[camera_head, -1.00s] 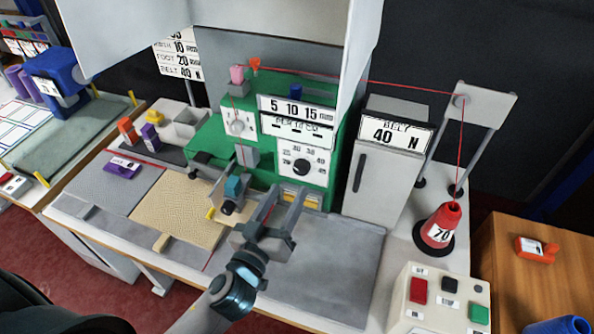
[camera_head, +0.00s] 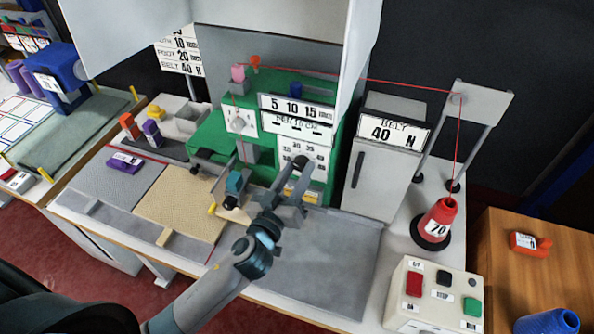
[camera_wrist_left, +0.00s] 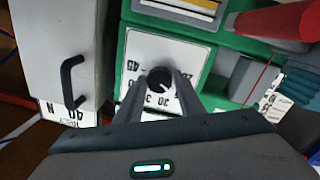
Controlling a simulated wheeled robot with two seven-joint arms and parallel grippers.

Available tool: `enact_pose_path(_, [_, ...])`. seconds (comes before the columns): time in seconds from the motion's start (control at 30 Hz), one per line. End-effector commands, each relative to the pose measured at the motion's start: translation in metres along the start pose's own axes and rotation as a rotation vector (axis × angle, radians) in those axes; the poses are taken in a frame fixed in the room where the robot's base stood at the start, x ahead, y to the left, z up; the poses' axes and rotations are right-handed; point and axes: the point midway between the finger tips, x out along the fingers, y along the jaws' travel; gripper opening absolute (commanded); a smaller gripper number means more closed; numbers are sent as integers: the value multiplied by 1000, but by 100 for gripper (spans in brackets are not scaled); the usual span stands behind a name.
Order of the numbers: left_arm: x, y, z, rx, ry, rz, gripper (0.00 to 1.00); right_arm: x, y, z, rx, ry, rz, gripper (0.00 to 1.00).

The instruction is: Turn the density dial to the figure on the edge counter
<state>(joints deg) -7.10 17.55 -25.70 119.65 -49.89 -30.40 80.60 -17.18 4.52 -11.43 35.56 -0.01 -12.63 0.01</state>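The density dial (camera_head: 300,162) is a black round knob on a white numbered plate (camera_head: 318,156) on the front of the green machine (camera_head: 212,138). It also shows in the left wrist view as a dark knob (camera_wrist_left: 160,78). My left gripper (camera_head: 293,188) is in front of the dial plate. In the wrist view its two fingers (camera_wrist_left: 158,92) are apart, their tips on either side of the knob; I cannot tell whether they touch it. The gripper hides part of the plate's figures. I cannot pick out the edge counter's figure. My right gripper is not in view.
A grey cabinet (camera_head: 380,180) labelled "BELT 40 N" stands right of the machine. A red cone (camera_head: 439,218) marked 70 and a button box (camera_head: 425,290) stand farther right. Red thread runs above. A grey mat (camera_head: 325,265) lies clear in front.

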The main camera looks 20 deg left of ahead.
Motion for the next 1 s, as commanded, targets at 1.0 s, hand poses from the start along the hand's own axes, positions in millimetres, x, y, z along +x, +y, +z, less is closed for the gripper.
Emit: enact_pose_path(1.0, [0, 1, -3, 363, -17, -8, 9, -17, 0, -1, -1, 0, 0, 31])
